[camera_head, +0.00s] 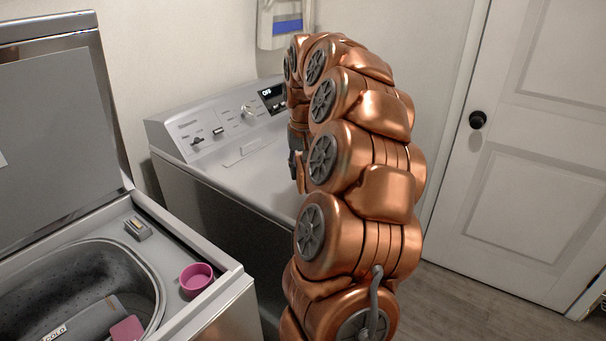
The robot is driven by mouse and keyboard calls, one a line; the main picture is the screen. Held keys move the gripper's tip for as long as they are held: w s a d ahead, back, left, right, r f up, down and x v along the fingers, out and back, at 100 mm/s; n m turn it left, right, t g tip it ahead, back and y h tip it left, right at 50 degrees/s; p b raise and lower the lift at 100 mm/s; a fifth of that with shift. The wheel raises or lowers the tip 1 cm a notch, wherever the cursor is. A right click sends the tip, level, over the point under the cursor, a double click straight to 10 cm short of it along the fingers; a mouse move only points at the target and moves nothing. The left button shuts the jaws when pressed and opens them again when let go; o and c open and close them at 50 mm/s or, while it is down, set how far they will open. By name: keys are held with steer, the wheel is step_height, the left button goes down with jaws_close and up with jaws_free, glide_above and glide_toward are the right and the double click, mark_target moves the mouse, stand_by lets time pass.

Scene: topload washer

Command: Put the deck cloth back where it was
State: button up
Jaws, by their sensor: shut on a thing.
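My gripper (298,168) is partly in view on the left side of my copper arm, over the dryer-like machine's top. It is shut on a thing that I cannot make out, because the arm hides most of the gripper. I cannot clearly identify the deck cloth anywhere in this view. The open top-load washer (218,312) is at the lower left, with its lid (55,130) raised.
The washer tub (130,262) holds a grey part marked "COLD" and a pink piece (127,328). The second machine (235,180), with knobs and a display, stands beside the washer. A white bag with a blue band (287,24) hangs on the wall. A closed door (530,150) is at right.

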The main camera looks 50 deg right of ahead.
steer(key=shift+w+d, duration=0.6)
steer(key=shift+d, duration=0.1)
steer(key=shift+f+p, duration=0.6)
steer(key=shift+f, duration=1.2)
steer(key=shift+f, duration=0.2)
steer(key=o, duration=1.1)
steer(key=shift+s+a+r+b, duration=0.2)
steer(key=shift+r+b, duration=0.15)
steer(key=shift+r, duration=1.7)
steer(key=shift+s+a+r+b, duration=0.2)
steer(key=shift+r+b, duration=0.15)
steer(key=shift+r, duration=1.7)
steer(key=shift+s+a+r+b, duration=0.1)
steer(key=shift+s+r+b, duration=0.2)
steer(key=shift+r, duration=1.75)
